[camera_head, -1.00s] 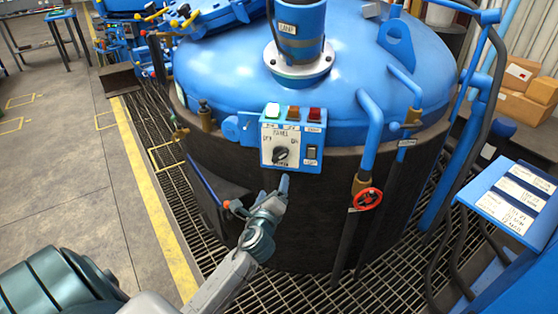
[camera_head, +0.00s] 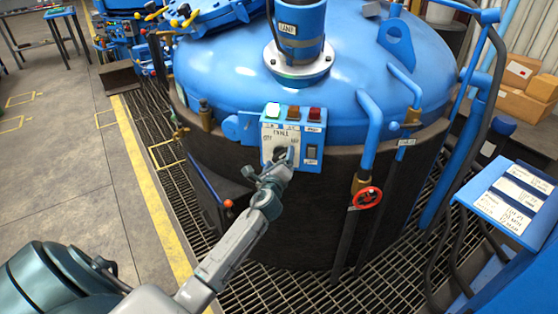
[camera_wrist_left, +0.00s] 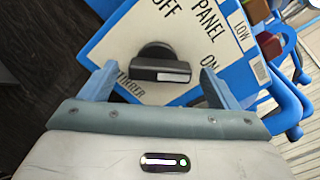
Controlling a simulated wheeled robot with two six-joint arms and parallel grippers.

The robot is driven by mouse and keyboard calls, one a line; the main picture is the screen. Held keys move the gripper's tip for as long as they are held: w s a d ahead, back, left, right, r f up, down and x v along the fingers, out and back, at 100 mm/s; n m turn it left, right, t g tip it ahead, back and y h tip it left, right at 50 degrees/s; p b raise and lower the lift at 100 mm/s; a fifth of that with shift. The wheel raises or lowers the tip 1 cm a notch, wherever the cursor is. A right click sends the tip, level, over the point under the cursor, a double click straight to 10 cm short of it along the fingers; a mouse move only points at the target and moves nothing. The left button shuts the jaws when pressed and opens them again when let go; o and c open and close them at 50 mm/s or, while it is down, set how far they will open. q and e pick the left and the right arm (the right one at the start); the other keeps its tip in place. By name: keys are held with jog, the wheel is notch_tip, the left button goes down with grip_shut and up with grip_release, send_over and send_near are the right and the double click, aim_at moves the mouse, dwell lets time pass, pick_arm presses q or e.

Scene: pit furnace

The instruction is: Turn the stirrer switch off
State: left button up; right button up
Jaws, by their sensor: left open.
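The stirrer switch is a black rotary knob (camera_wrist_left: 160,70) on a white plate marked OFF, PANEL and ON. In the left wrist view its bar lies nearly level, with a white mark at the right end, on the ON side. The plate is on the blue-framed control panel (camera_head: 269,139) on the furnace front. My left gripper (camera_head: 276,172) is open in front of the panel and partly hides the knob in the head view. In the left wrist view its two blue fingers (camera_wrist_left: 157,84) stand either side of the knob, apart from it. My right gripper is not in view.
A blue pipe (camera_head: 371,130) and red handwheel (camera_head: 368,197) stand farther right. A red-tipped lever (camera_head: 228,203) is left of my arm.

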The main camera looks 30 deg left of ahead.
pick_arm(q)
jog(key=c, duration=1)
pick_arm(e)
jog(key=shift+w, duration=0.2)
